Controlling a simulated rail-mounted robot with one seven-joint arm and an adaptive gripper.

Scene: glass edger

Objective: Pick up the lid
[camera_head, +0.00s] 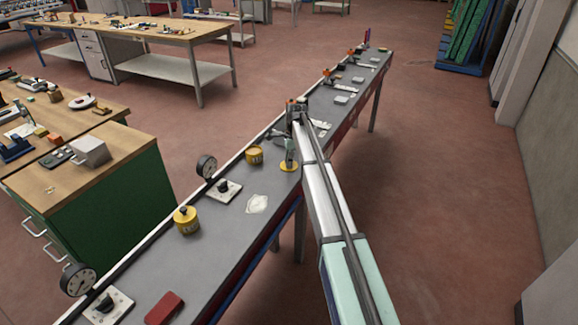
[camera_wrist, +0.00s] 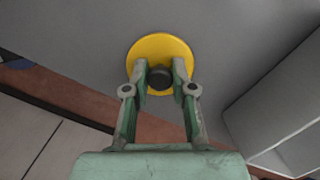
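The lid is a flat yellow disc with a dark round knob. In the head view the lid (camera_head: 288,167) is at the right edge of the grey bench, below my gripper (camera_head: 290,147). I cannot tell whether it touches the bench. In the wrist view the lid (camera_wrist: 160,43) lies straight ahead, and the fingers of my gripper (camera_wrist: 160,68) are on either side of its knob (camera_wrist: 160,78). The gaps are too small to show whether they press on it. A yellow pot (camera_head: 255,156) stands just left of the lid.
The long narrow bench (camera_head: 228,250) also holds another yellow pot with a knobbed lid (camera_head: 187,221), a dial gauge (camera_head: 207,167), a knobbed plate (camera_head: 224,191), a whitish patch (camera_head: 257,204) and a red block (camera_head: 165,308). A green cabinet (camera_head: 110,215) stands to the left.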

